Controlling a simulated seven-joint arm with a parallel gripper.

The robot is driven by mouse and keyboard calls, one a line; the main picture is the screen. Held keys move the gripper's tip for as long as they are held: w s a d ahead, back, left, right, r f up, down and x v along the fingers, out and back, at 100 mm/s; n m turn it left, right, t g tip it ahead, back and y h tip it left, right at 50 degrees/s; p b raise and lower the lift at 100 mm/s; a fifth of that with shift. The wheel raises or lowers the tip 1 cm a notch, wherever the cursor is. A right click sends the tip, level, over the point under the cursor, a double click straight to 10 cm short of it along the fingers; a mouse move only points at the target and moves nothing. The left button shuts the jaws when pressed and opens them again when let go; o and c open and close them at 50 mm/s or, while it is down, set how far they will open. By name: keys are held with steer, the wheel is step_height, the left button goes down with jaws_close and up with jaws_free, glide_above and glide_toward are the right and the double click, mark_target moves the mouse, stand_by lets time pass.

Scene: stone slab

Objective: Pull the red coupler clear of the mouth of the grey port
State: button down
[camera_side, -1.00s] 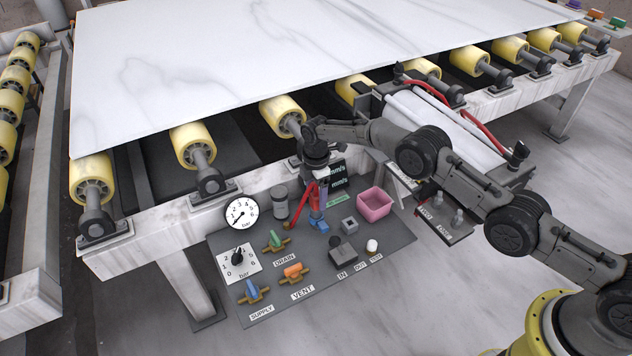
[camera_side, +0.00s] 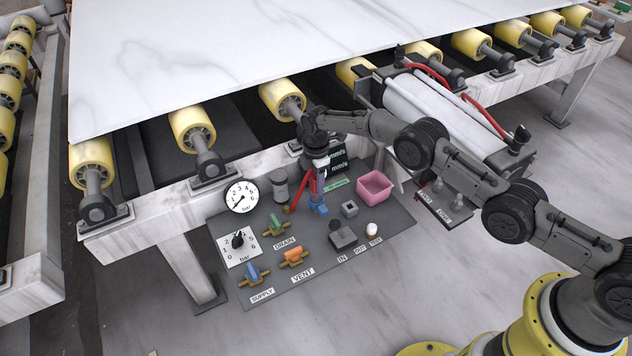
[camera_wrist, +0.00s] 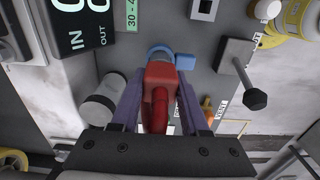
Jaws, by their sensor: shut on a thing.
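My gripper (camera_wrist: 161,88) points down at the dark panel, with a finger on each side of the red coupler (camera_wrist: 159,78). It is shut on the coupler. In the side view my gripper (camera_side: 319,186) is above the panel's back part, and a red part (camera_side: 304,190) shows beside it. A grey-blue round fitting with a blue tab (camera_wrist: 184,58) lies just beyond the coupler in the wrist view; the blue part (camera_side: 319,210) also shows in the side view. The port's mouth is hidden behind the coupler, so I cannot tell whether the coupler is still inside it.
The panel (camera_side: 316,245) carries a square grey socket (camera_side: 349,208), a grey block with a black knob (camera_side: 342,237), a pink bin (camera_side: 374,186), a gauge (camera_side: 240,196) and several coloured valve handles. A dark display (camera_wrist: 80,25) is close by. The roller conveyor with the slab is behind.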

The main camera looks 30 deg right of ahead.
steer(key=shift+r, duration=0.15)
steer(key=shift+r, duration=1.95)
steer(key=shift+r, duration=3.05)
